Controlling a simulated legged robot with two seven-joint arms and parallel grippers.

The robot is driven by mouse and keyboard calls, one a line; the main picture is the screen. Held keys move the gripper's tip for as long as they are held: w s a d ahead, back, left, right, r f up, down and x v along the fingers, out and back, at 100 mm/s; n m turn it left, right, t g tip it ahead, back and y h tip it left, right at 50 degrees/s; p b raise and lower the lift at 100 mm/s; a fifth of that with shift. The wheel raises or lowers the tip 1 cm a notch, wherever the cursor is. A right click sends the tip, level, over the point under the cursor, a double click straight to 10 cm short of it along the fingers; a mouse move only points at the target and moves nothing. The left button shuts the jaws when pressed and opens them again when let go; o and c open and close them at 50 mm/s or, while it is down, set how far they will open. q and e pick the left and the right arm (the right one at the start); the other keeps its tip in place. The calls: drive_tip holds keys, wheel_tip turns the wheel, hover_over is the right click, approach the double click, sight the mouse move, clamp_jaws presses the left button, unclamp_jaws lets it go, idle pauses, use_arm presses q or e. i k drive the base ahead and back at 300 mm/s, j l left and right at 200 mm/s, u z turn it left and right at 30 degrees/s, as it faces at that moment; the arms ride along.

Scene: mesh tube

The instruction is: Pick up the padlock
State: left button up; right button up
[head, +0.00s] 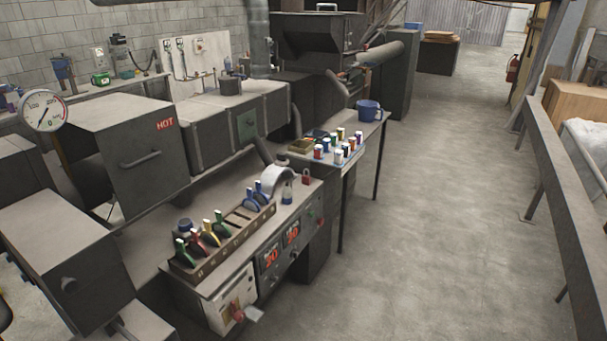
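A small red padlock (306,179) with a thin shackle stands at the right end of the grey control bench (293,211), near the bench's edge. A small dark bottle (287,192) stands just to its left. Neither of my grippers is in view, so nothing is seen touching the padlock.
A rack of coloured-handled tools (222,240) runs along the bench, with a pale curved gauge housing (275,179) beside it. Concrete floor (430,220) is clear to the right, up to a grey rail (563,187).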

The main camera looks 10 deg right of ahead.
sight(305, 180)
drive_tip(key=i+l+u, duration=0.15)
drive_tip(key=u, duration=0.3)
drive_tip(key=i+l+u, duration=0.2)
drive_tip(key=u, duration=0.2)
drive_tip(key=i+l+u, duration=0.1)
drive_tip(key=l+u, duration=0.2)
drive_tip(key=u, duration=0.15)
drive_tip(key=i+l, duration=0.15)
drive_tip(key=l, duration=0.35)
drive_tip(key=i+l+u, duration=0.15)
drive_tip(key=l, duration=0.4)
drive_tip(key=i+l, duration=0.1)
drive_tip(key=l, duration=0.4)
drive_tip(key=i+l+u, duration=0.15)
drive_tip(key=l, duration=0.95)
drive_tip(key=i+u, duration=0.05)
